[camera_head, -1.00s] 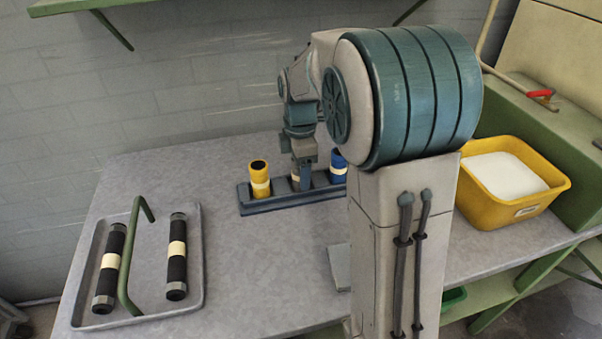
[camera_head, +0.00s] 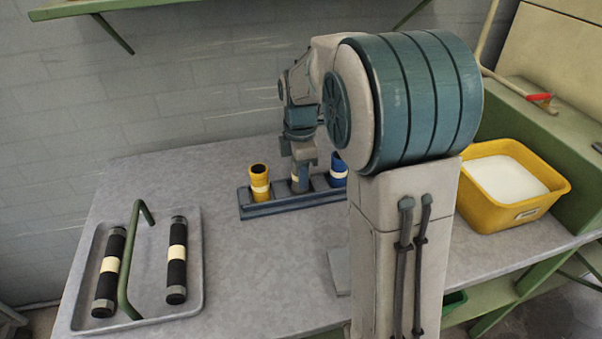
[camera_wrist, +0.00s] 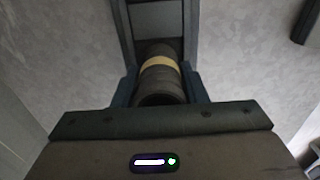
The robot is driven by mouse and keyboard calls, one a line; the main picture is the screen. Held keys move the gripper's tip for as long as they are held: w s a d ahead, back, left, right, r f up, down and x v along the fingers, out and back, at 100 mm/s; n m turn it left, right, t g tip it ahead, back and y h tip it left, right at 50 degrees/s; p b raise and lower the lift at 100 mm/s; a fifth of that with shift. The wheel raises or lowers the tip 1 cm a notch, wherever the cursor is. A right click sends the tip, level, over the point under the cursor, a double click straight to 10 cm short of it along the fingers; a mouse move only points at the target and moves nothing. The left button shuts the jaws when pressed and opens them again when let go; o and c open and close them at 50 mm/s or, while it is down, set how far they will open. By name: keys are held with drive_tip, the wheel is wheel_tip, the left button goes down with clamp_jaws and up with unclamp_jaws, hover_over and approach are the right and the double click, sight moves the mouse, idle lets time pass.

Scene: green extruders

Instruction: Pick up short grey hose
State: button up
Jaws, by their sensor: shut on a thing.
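The short grey hose (camera_head: 299,184) with a cream band stands upright in the middle slot of the blue rack (camera_head: 262,210). My gripper (camera_head: 301,163) comes down on it from above and is shut on its upper part. In the wrist view the grey hose (camera_wrist: 160,90) sits between the two fingers of my gripper (camera_wrist: 160,92), its cream band showing beyond its rim. The hose's lower end is hidden in the rack.
A yellow hose (camera_head: 259,182) and a blue hose (camera_head: 338,170) stand on either side in the rack. A grey tray (camera_head: 190,309) with a green handle and two black hoses (camera_head: 108,272) is at left. A yellow tub (camera_head: 535,209) stands at right. The table between tray and rack is clear.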

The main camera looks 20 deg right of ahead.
drive_tip(key=s+d+r+n+p, duration=0.4)
drive_tip(key=s+d+r+p, duration=0.15)
drive_tip(key=d+r, duration=0.45)
drive_tip(key=shift+n, duration=0.3)
drive_tip(key=w+a+f, duration=0.1)
drive_tip(key=a+f, duration=0.1)
drive_tip(key=a, duration=0.1)
drive_tip(key=w+a+f, duration=0.2)
drive_tip(key=a, duration=0.1)
drive_tip(key=w+a+f, duration=0.2)
drive_tip(key=a, duration=0.2)
drive_tip(key=shift+w+f, duration=0.2)
drive_tip(key=shift+f, duration=2.15)
drive_tip(key=shift+f, duration=0.1)
drive_tip(key=shift+f, duration=0.15)
drive_tip(key=o, duration=1.1)
